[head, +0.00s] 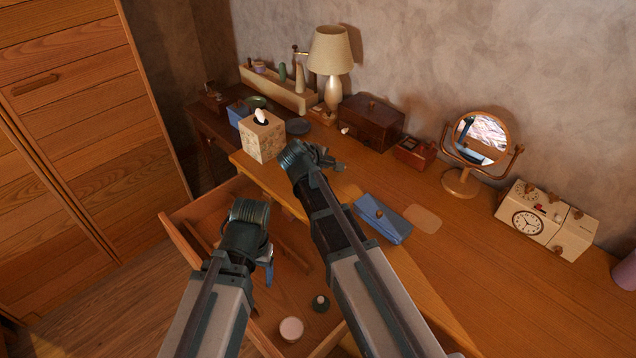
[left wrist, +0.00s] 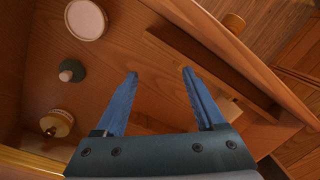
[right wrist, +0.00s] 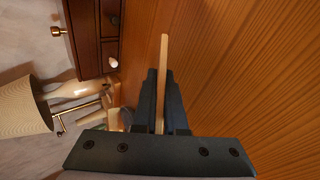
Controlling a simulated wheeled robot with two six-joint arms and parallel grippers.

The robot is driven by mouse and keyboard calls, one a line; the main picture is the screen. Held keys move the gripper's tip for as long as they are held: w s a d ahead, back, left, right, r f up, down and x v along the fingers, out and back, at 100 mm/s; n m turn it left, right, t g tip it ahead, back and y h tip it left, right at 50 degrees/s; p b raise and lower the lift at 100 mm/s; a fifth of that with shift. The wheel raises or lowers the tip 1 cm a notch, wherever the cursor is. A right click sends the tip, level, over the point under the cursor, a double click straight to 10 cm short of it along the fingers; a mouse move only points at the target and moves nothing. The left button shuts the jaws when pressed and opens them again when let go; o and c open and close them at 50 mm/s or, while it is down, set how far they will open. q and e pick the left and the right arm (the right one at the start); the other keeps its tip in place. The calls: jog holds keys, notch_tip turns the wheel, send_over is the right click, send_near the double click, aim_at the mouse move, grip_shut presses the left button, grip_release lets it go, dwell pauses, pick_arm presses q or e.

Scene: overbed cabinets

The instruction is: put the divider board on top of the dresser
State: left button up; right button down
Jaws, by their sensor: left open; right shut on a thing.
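My right gripper (head: 328,160) is over the dresser top (head: 475,290), near the tissue box. In the right wrist view it (right wrist: 162,78) is shut on a thin, pale wooden board (right wrist: 165,50), seen edge-on, which looks like the divider board. The board sticks out past the fingertips; the arm hides it in the head view. I cannot tell whether it touches the dresser top. My left gripper (head: 268,270) is over the open drawer (head: 185,235); in the left wrist view it (left wrist: 160,73) is open and empty. Another wooden strip (left wrist: 200,65) shows inside the drawer.
The drawer holds a white round lid (head: 291,329) and a small dark green jar (head: 320,303). On the dresser are a tissue box (head: 262,137), a blue case (head: 383,218), a lamp (head: 330,55), a dark box (head: 371,122), a mirror (head: 480,140) and a clock radio (head: 540,220). The front right is clear.

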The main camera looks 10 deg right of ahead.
jog(key=c, duration=1.1)
grip_release()
jog(key=shift+c, duration=0.2)
jog(key=p+v, duration=0.5)
jog(key=v, duration=0.3)
